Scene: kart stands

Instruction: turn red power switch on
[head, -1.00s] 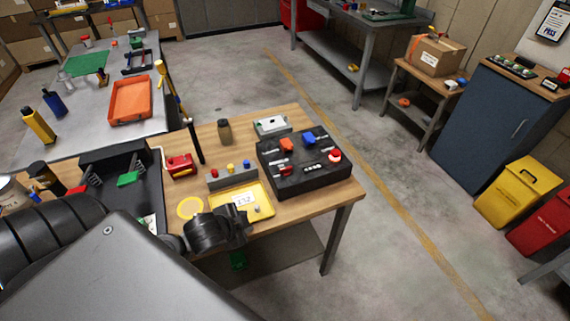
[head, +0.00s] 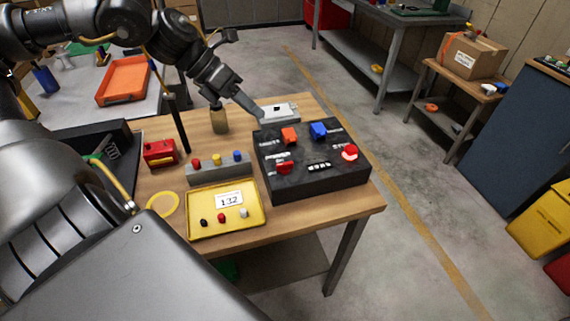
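The black control box (head: 310,187) sits at the right end of the wooden table. On its top are a red switch (head: 284,167) at the front left, an orange switch (head: 289,135) and a blue switch (head: 318,130) behind, and a red round button (head: 349,153) at the right. My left gripper (head: 259,114) reaches in from the upper left. Its tip is above the box's back left corner, apart from the red switch. The fingers look shut together, with nothing seen between them. My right gripper is not in view.
Left of the box are a grey block with coloured knobs (head: 220,170), a yellow tray (head: 192,220), a red case (head: 160,153) and an upright black rod (head: 181,122). A bottle (head: 219,121) and a grey box (head: 279,111) stand behind.

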